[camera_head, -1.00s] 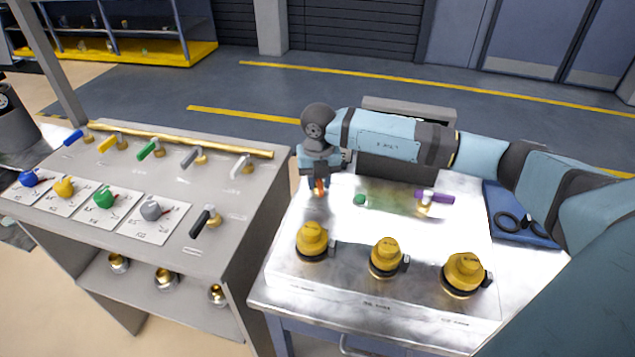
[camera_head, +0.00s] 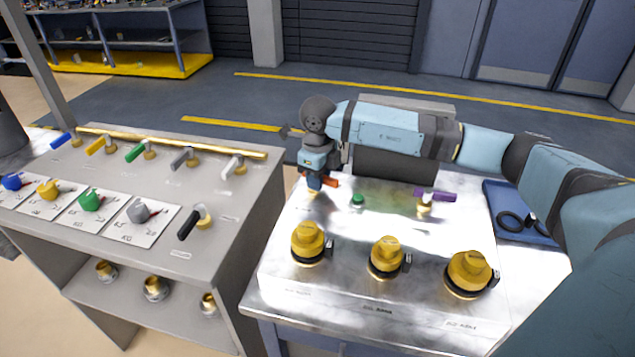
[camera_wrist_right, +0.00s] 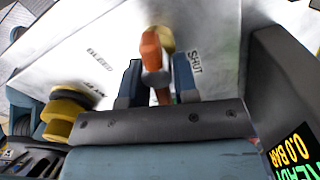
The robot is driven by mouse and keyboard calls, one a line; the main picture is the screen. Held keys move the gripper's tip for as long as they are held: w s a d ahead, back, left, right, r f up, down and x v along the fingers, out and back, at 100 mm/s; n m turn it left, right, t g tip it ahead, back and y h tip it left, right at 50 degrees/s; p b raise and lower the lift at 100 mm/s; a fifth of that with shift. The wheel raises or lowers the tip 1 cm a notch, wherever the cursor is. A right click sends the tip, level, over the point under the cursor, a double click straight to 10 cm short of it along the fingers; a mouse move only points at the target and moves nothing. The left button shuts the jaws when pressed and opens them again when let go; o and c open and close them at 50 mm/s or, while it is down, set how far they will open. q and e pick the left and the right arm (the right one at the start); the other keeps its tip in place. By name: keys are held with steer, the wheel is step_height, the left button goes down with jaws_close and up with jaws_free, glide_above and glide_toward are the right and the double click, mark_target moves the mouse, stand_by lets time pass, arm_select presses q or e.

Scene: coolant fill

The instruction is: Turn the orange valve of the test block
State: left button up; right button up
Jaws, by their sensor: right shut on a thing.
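The orange valve handle (camera_head: 331,182) is at the back left of the metal test block (camera_head: 375,292). It points to the right in the head view, partly hidden by my right gripper (camera_head: 317,181). In the wrist view the orange handle (camera_wrist_right: 152,52) stands between the two fingers of my right gripper (camera_wrist_right: 156,82), which is shut on it. A brass part shows behind the handle, and the printed word "SHUT" is to its right. My left gripper is not in view.
Several yellow caps (camera_head: 386,258) line the block's front. A green knob (camera_head: 357,200) and a purple-handled valve (camera_head: 436,196) sit to the right of my gripper. A grey panel (camera_head: 232,215) with coloured valves stands left. A blue tray (camera_head: 533,232) lies right.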

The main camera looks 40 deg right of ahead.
steer(key=shift+d+n+b, duration=0.15)
steer(key=shift+n+b, duration=0.25)
steer(key=shift+n, duration=0.7)
steer(key=shift+w, duration=0.1)
steer(key=shift+n, duration=0.5)
steer(key=o, duration=0.9)
step_height(320, 180, up, 14)
steer(key=shift+f, duration=0.1)
